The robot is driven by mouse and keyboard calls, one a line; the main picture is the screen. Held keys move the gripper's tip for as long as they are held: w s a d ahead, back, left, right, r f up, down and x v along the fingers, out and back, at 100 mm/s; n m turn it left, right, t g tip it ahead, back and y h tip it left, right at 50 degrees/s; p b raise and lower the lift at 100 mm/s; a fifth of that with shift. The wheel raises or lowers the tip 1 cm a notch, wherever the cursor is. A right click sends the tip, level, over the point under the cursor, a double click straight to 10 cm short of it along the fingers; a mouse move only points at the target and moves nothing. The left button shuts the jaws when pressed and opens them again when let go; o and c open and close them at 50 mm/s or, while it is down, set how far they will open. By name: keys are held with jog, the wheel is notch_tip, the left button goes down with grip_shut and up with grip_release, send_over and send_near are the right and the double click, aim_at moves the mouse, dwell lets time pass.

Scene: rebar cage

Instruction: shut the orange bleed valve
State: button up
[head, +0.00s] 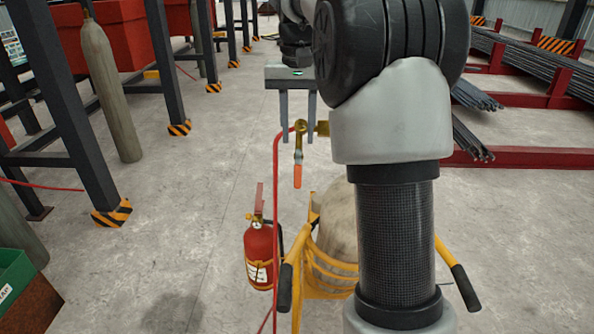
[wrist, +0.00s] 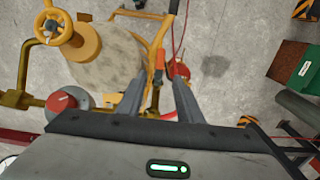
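The orange bleed valve is a brass fitting with an orange-tipped lever (head: 297,176). In the head view the lever hangs straight down from the brass body (head: 299,142). In the wrist view the orange tip (wrist: 159,62) shows just beyond my fingertips. My gripper (head: 298,138) is open, its two grey fingers pointing down, one on each side of the brass body in the picture. The wrist view shows my gripper (wrist: 158,82) with a clear gap between the fingers. I cannot tell whether either finger touches the valve. My arm hides the fitting's right side.
A red hose (head: 276,200) runs down just left of the valve. Below stand a gas cylinder (head: 337,228) on a yellow trolley (head: 330,278) and a red fire extinguisher (head: 260,252). In the wrist view a yellow handwheel (wrist: 54,25) is at upper left.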

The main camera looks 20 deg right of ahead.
aim_at(298, 167)
notch_tip(298, 167, down, 10)
jog(key=shift+f+b, duration=0.15)
jog(key=shift+b, duration=0.15)
grip_shut()
